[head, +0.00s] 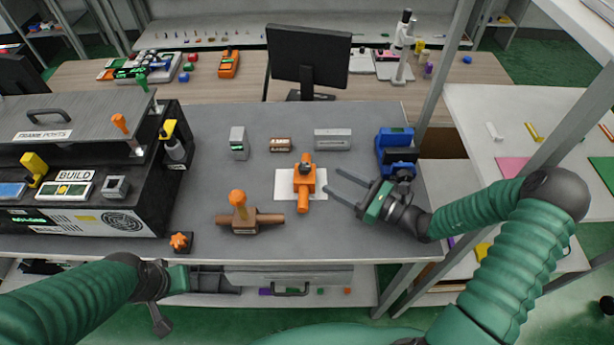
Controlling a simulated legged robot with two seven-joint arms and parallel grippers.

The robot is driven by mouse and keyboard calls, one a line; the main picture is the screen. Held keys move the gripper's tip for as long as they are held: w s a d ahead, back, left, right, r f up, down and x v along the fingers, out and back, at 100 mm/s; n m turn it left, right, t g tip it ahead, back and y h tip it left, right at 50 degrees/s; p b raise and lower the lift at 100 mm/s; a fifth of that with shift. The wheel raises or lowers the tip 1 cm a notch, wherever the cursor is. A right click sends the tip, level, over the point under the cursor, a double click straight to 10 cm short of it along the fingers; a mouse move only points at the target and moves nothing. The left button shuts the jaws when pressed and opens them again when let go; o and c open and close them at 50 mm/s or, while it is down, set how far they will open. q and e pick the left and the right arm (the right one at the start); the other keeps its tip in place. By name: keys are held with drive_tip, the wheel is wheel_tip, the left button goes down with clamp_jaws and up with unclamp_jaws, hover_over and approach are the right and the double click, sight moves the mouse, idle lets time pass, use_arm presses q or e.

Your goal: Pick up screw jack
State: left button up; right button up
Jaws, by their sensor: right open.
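An orange device (304,184) with a dark top part lies on a white pad (284,192) in the middle of the grey bench; it looks like the screw jack, though I cannot be certain. My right gripper (331,180) is open, with its two fingers pointing left toward the orange device. The fingertips are just right of it, with a small gap in the picture, and nothing is between them. My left gripper (166,292) is low at the bench's front edge, far from the device; its jaw opening is not clear.
A brown fixture with an orange knob (240,214) stands left of the pad. A blue vise-like fixture (396,150) is behind my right gripper. A black machine (90,200) fills the left. Bare bench lies in front of the pad.

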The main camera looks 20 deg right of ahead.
sight(307, 173)
drive_tip(key=x, duration=0.3)
drive_tip(key=a+x, duration=0.1)
drive_tip(key=x, duration=0.2)
drive_tip(key=s+x, duration=0.1)
drive_tip(key=x, duration=0.3)
drive_tip(key=shift+s+a+f, duration=0.1)
drive_tip(key=shift+f, duration=0.1)
drive_tip(key=shift+x, duration=1.05)
drive_tip(key=shift+w+d+f, duration=0.25)
drive_tip(key=shift+w+d, duration=0.15)
drive_tip(key=shift+w, duration=0.15)
drive_tip(key=shift+a+r, duration=0.1)
drive_tip(key=shift+a, duration=0.25)
drive_tip(key=c, duration=0.4)
drive_tip(key=shift+a, duration=0.2)
drive_tip(key=c, duration=0.5)
drive_tip(key=shift+c, duration=1.2)
use_arm(q)
drive_tip(key=shift+w+a, duration=0.2)
drive_tip(key=shift+a, duration=0.55)
use_arm(e)
drive_tip(key=shift+d, duration=0.25)
clamp_jaws()
drive_tip(key=shift+d, duration=0.1)
